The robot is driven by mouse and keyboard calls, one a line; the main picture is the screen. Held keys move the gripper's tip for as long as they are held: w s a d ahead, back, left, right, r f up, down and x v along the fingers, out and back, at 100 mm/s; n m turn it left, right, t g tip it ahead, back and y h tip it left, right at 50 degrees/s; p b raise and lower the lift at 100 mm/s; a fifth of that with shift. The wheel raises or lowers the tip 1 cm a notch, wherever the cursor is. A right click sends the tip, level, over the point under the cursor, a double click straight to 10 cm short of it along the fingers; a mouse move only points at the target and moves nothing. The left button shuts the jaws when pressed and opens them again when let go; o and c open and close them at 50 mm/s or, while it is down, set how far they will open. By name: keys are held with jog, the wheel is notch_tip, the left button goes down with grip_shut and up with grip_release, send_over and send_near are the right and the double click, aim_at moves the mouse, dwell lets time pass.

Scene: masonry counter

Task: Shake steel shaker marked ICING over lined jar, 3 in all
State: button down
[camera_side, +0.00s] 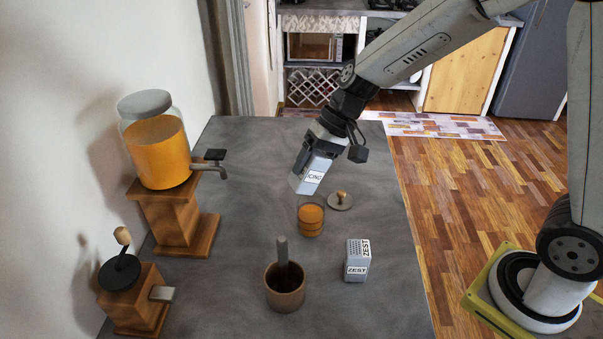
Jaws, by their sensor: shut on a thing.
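The steel shaker marked ICING (309,178) is in my gripper (319,147), which is shut on it. The shaker is tilted, its lower end pointing down and to the left. It is above a small jar (311,219) with orange contents and lines around its wall. The jar stands upright on the grey counter, open at the top. The shaker's lower end appears just above and slightly left of the jar's mouth; the exact gap is hard to tell. No falling icing can be made out.
A round lid with a wooden knob (340,201) lies right of the jar. A ZEST shaker (357,260) and a mortar with pestle (285,287) stand nearer. A juice dispenser (157,150) and a grinder (132,295) stand left. The counter's far part (260,145) is clear.

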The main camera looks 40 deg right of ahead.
jog(key=shift+w+a+f+t+y, duration=0.15)
jog(key=shift+f+t+y, duration=0.15)
jog(key=shift+y, duration=0.5)
jog(key=shift+s+a+f+t+y, duration=0.15)
jog(key=shift+f+y, duration=0.1)
jog(key=shift+y, duration=0.55)
jog(key=shift+w+a+f+t+y, duration=0.15)
jog(key=shift+f+t+y, duration=0.15)
jog(key=shift+y, duration=0.5)
jog(key=y, duration=0.2)
jog(key=r+t+y, duration=0.1)
jog(key=y, duration=0.2)
jog(key=shift+a+r, duration=0.15)
jog(key=shift+a+r+t+y, duration=0.1)
jog(key=shift+r+t+y, duration=0.15)
jog(key=shift+y, duration=0.5)
jog(key=shift+d+r+t+y, duration=0.15)
jog(key=shift+t+y, duration=0.15)
jog(key=shift+y, duration=0.5)
jog(key=shift+a+r+t+y, duration=0.2)
jog(key=shift+t+y, duration=0.1)
jog(key=shift+y, duration=0.45)
jog(key=shift+f, duration=0.1)
jog(key=shift+f, duration=1.4)
jog(key=shift+w+r, duration=0.1)
jog(key=shift+r, duration=0.1)
jog(key=shift+r, duration=1.35)
